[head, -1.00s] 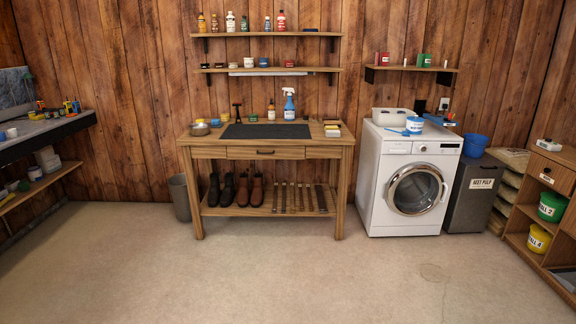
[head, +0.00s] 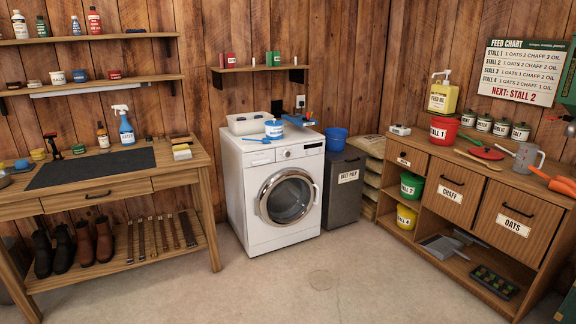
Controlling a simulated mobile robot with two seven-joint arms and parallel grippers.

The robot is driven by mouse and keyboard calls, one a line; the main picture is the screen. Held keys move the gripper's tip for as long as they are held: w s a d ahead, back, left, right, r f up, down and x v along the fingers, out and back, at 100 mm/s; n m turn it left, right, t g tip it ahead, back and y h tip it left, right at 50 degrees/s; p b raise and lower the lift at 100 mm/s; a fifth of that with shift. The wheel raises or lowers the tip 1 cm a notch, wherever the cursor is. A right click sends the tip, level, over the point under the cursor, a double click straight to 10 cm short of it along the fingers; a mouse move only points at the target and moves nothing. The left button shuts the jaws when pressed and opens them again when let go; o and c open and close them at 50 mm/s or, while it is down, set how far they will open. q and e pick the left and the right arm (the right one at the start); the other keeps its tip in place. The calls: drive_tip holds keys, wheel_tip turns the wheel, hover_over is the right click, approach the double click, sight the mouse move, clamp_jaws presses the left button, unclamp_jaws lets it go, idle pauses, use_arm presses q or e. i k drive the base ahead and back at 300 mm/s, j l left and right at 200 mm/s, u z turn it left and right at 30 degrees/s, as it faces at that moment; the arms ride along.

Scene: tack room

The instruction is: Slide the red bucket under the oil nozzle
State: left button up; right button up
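The red bucket (head: 444,130), labelled "STALL 1", stands upright on top of the wooden feed cabinet at the right, near its back left part. The yellow feed oil container (head: 443,97) with a pale pump nozzle (head: 441,75) shows directly above and behind the bucket. The nozzle's spout points left. What the oil container rests on is hidden behind the bucket, and I cannot tell whether the bucket is under the spout.
The feed cabinet (head: 390,214) has green and yellow buckets on its shelves and drawers marked chaff and oats. On its top lie a red lid (head: 481,152), a wooden scoop (head: 477,160) and a jug (head: 527,158). The floor (head: 345,285) before it is clear.

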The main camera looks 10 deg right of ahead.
sight(444, 131)
drive_tip(key=i+z, duration=0.2)
drive_tip(key=i, duration=0.3)
drive_tip(key=i+j+z, duration=0.1)
drive_tip(key=i+z, duration=0.15)
drive_tip(key=i, duration=0.25)
drive_tip(key=i+j+z, duration=0.2)
drive_tip(key=i, duration=0.3)
drive_tip(key=i+j+z, duration=0.15)
drive_tip(key=i+z, duration=0.2)
drive_tip(key=i+j+z, duration=0.2)
drive_tip(key=z, duration=0.15)
drive_tip(key=i+j+z, duration=0.65)
drive_tip(key=i+j, duration=0.25)
drive_tip(key=i, duration=0.2)
